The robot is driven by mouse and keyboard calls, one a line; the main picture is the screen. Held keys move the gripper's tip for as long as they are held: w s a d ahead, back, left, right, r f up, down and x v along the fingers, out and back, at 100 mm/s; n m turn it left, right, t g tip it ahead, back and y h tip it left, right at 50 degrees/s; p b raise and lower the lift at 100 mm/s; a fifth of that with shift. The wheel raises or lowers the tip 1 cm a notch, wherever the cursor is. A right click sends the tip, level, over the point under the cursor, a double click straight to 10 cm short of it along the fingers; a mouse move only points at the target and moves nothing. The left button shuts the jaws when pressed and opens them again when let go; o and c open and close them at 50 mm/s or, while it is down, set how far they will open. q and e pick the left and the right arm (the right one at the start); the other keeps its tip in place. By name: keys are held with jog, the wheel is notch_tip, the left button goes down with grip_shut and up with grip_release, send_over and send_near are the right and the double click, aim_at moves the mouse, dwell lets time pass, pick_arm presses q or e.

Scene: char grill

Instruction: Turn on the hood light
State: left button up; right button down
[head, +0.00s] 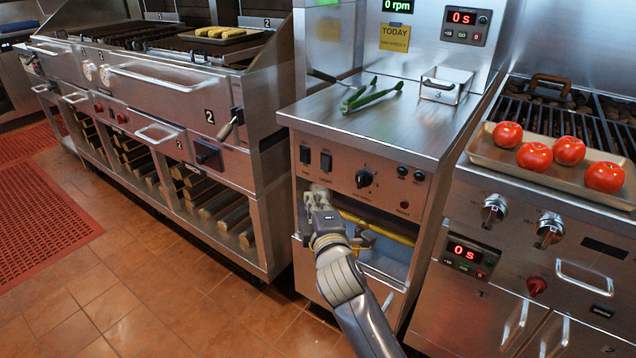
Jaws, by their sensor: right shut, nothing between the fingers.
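A steel control panel (383,205) faces me below the middle counter. At its left end are two dark rocker switches, a left one (305,154) and a right one (326,161); the small labels under them are too small to read. I cannot tell which switch is for the hood light or how either is set. My right gripper (318,191) is shut and empty. It is pointed at the panel's lower left, just below the two switches in the picture. I cannot tell whether it touches the panel. My left gripper is not in view.
The same panel has a black knob (364,178), small black buttons and a red button (404,205). Green-handled tongs (372,95) and a small metal container (446,85) lie on the counter. A tray (480,150) with several tomatoes is on the right grill.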

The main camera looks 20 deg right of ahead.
jog(key=b, duration=0.2)
send_near(319, 175)
jog(key=w+a+r, duration=0.2)
jog(key=a+r, duration=0.2)
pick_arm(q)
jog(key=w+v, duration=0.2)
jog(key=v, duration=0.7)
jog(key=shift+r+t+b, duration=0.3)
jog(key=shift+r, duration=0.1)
pick_arm(e)
jog(key=w+d, duration=0.2)
jog(key=d, duration=0.1)
jog(key=shift+w+f, duration=0.15)
jog(key=shift+f, duration=0.2)
jog(key=shift+d+f, duration=0.1)
jog(key=shift+d, duration=0.05)
